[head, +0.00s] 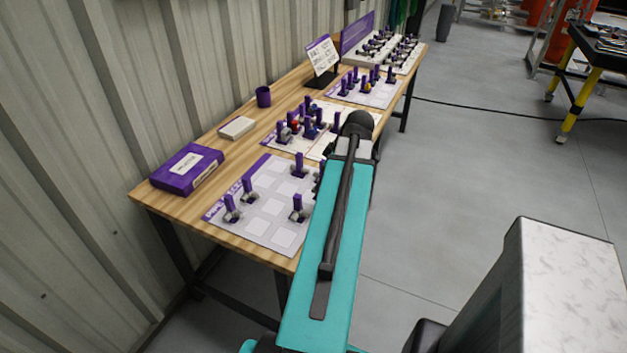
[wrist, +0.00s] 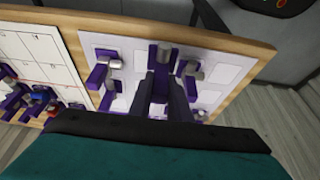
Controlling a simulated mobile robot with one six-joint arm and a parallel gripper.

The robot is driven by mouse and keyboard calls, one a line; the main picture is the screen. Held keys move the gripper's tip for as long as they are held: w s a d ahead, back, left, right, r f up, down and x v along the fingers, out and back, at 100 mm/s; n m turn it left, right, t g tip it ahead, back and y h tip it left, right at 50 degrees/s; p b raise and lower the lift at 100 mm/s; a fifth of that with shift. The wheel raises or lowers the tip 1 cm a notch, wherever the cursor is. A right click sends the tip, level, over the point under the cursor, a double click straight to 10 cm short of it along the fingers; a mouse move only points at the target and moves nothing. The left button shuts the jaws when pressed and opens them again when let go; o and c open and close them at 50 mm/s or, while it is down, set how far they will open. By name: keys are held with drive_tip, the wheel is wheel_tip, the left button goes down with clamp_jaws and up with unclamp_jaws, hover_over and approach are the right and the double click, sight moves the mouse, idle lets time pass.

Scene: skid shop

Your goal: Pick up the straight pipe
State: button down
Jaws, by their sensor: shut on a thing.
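In the wrist view my gripper (wrist: 164,88) has its two dark fingers shut on a purple piece topped by a short grey cylinder, which looks like the straight pipe (wrist: 160,51). It is over the light mat (wrist: 222,72) with pale squares; I cannot tell whether it is clear of the mat. Similar purple pieces with grey fittings stand to its left (wrist: 109,62) and close on its right (wrist: 192,70). In the head view my teal arm hides the gripper and the held piece. The same mat (head: 268,235) shows there with several purple-and-grey pieces.
The wooden bench (head: 160,202) stands along a ribbed metal wall. It carries a purple box (head: 187,168), a white block (head: 237,128), a purple cup (head: 264,96), a sign (head: 322,56) and more mats with parts. The grey floor to the right (head: 470,180) is open.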

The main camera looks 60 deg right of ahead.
drive_tip(key=shift+s, duration=0.35)
drive_tip(key=shift+r, duration=0.1)
idle(0.4)
